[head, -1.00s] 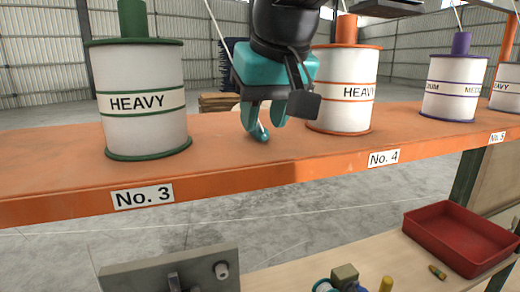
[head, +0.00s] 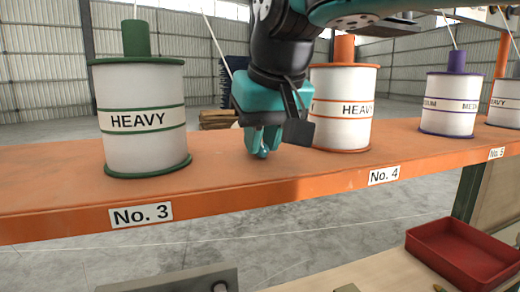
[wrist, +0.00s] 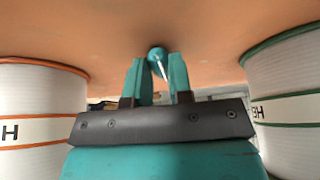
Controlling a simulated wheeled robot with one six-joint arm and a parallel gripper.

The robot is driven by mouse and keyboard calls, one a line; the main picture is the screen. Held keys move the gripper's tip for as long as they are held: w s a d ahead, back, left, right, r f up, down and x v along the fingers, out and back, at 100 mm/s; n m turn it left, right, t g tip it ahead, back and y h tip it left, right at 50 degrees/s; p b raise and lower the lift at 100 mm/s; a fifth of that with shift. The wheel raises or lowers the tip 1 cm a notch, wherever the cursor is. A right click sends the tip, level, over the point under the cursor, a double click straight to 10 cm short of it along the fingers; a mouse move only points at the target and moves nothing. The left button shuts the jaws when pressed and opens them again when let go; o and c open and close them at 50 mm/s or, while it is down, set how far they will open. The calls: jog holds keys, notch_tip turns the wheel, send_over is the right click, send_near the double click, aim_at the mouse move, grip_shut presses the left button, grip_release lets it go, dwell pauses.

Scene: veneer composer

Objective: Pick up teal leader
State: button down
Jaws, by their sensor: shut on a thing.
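The teal leader (head: 263,152) is a small teal piece at the orange shelf's surface between the No. 3 and No. 4 spools. In the wrist view its round teal end (wrist: 157,53) and a thin white tip (wrist: 163,71) show between the fingertips. My gripper (head: 263,142), with teal fingers and a dark crossbar, points down and is shut on the leader. The fingers also show in the wrist view (wrist: 160,65). The fingers partly hide the leader, and I cannot tell whether it still touches the shelf.
A green-rimmed HEAVY spool (head: 145,120) stands left of my gripper and an orange-rimmed HEAVY spool (head: 345,108) close on its right. A purple-rimmed spool (head: 449,104) is farther right. Below the orange shelf (head: 60,192), a red tray (head: 415,240) sits on a bench.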

jog(key=shift+r+p, duration=2.15)
jog(key=shift+r, duration=0.3)
